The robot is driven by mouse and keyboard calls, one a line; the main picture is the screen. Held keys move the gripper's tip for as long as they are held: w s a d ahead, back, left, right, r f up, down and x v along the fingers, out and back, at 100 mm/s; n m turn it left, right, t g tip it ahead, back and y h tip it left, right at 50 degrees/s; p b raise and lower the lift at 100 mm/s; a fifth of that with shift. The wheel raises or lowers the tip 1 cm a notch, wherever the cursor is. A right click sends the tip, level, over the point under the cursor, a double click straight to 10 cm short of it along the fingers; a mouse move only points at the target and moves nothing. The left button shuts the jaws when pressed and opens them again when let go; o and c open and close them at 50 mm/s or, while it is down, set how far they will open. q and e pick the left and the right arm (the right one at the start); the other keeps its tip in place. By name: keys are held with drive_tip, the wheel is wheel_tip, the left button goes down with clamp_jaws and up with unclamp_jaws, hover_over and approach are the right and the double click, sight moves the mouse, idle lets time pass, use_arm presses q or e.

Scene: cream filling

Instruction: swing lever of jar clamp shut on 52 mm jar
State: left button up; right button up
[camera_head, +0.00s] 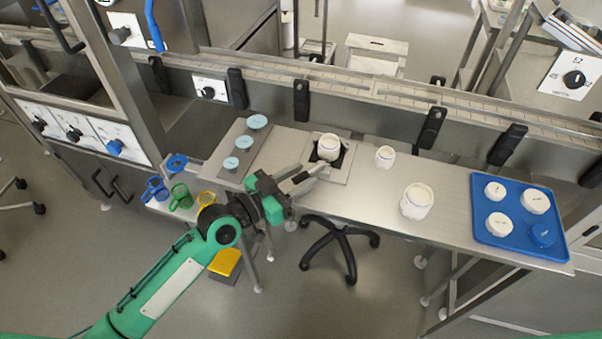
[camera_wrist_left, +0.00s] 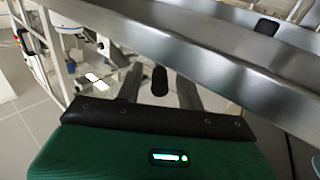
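A white jar (camera_head: 328,147) stands upright in the dark jaws of the clamp (camera_head: 342,170), on a plate on the steel bench. My left gripper (camera_head: 312,176) is at the clamp's near left side, fingers pointing towards it. In the left wrist view, its two grey fingers (camera_wrist_left: 160,92) stand apart, with a black rounded knob (camera_wrist_left: 159,80) showing between them. The knob looks like the lever's end; contact with the fingers cannot be told. The lever is otherwise hidden in the head view. My right gripper is out of view.
Two white jars (camera_head: 385,157) (camera_head: 416,203) stand right of the clamp. A blue tray (camera_head: 485,229) holds several lids at the right end. A plate (camera_head: 238,141) with pale blue discs lies left. A railed steel conveyor (camera_head: 375,90) runs behind the bench.

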use_arm(q)
drive_tip(key=shift+w+d, duration=0.2)
drive_tip(key=shift+d, duration=0.1)
clamp_jaws()
